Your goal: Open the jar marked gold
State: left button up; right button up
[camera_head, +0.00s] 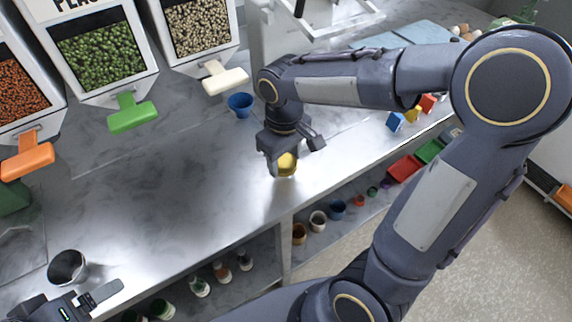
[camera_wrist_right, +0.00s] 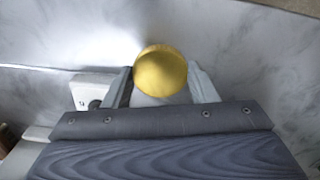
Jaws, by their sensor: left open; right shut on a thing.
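A jar with a gold lid (camera_head: 287,163) stands on the metal counter near its front edge, below my right gripper (camera_head: 286,158). In the right wrist view the round gold lid (camera_wrist_right: 160,72) sits between the two fingers of my right gripper (camera_wrist_right: 160,88), which is shut on it. The jar's body is mostly hidden under the lid and the gripper. My left gripper (camera_head: 98,300) is at the bottom left of the head view, open and apart from the jar, close to a metal cup (camera_head: 67,267).
Dispensers with orange (camera_head: 27,156), green (camera_head: 132,114) and white (camera_head: 224,79) handles line the back. A blue cup (camera_head: 240,104) stands behind the right gripper. Small coloured blocks (camera_head: 395,121) lie to the right. A lower shelf holds several small jars (camera_head: 317,221). The counter's middle is clear.

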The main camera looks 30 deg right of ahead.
aim_at(286, 161)
jog(key=shift+w+d+f, duration=0.1)
jog(key=shift+d+f, duration=0.05)
jog(key=shift+f, duration=0.85)
jog(key=shift+w+d+f, duration=0.1)
jog(key=shift+d+f, duration=0.05)
jog(key=shift+f, duration=0.8)
jog(key=shift+f, duration=0.15)
jog(key=o, duration=1.1)
jog(key=shift+c, duration=0.2)
